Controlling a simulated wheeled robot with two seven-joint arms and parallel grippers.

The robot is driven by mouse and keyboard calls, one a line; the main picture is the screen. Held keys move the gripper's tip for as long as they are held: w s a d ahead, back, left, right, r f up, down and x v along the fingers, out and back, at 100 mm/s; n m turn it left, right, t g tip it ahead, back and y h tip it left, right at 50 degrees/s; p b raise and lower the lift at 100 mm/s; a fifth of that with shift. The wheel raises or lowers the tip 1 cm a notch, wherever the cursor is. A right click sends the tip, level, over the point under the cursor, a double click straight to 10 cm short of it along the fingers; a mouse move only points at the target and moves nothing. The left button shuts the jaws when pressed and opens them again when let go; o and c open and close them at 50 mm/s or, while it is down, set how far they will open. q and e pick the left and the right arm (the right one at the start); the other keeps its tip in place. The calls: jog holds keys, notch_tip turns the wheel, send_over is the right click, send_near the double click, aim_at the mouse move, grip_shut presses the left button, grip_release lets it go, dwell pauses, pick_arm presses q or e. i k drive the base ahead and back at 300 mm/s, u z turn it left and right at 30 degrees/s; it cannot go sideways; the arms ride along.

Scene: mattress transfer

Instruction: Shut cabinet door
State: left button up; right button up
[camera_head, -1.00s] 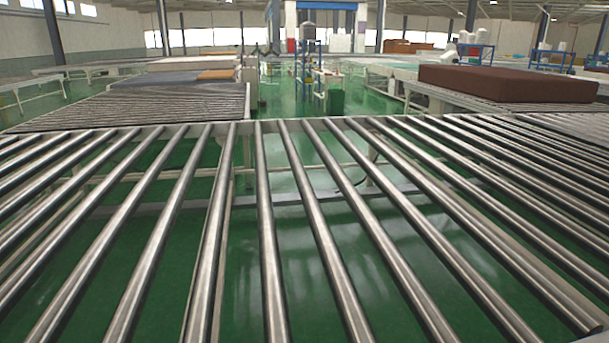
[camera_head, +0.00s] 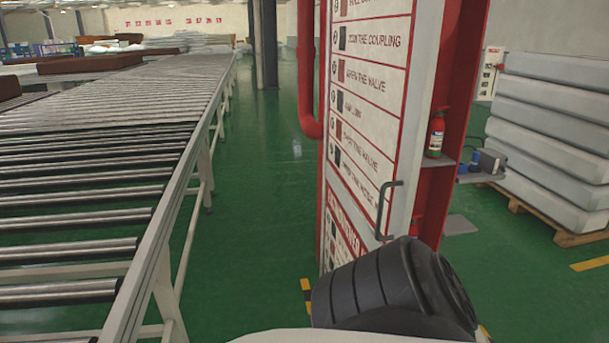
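The cabinet door (camera_head: 372,75) is a tall white panel with red-framed printed instructions, at the centre right of the head view. It stands open, with a dark bar handle (camera_head: 384,212) near its right edge. To its right is the red cabinet (camera_head: 463,80), whose open inside shows a small red fire extinguisher (camera_head: 435,135) on a shelf. A black ribbed and white part of my arm covers the bottom of the door. Neither of my grippers is in view.
A long roller conveyor (camera_head: 110,150) runs along the left. A stack of grey mattresses (camera_head: 550,130) lies on a wooden pallet (camera_head: 560,225) at the right. A red pipe (camera_head: 306,70) stands left of the door. The green floor between conveyor and door is clear.

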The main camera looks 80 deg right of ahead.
aim_at(382, 55)
jog(key=z, duration=2.8)
jog(key=i, duration=0.5)
jog(key=z, duration=0.05)
jog(key=k, duration=0.2)
jog(key=z, duration=0.1)
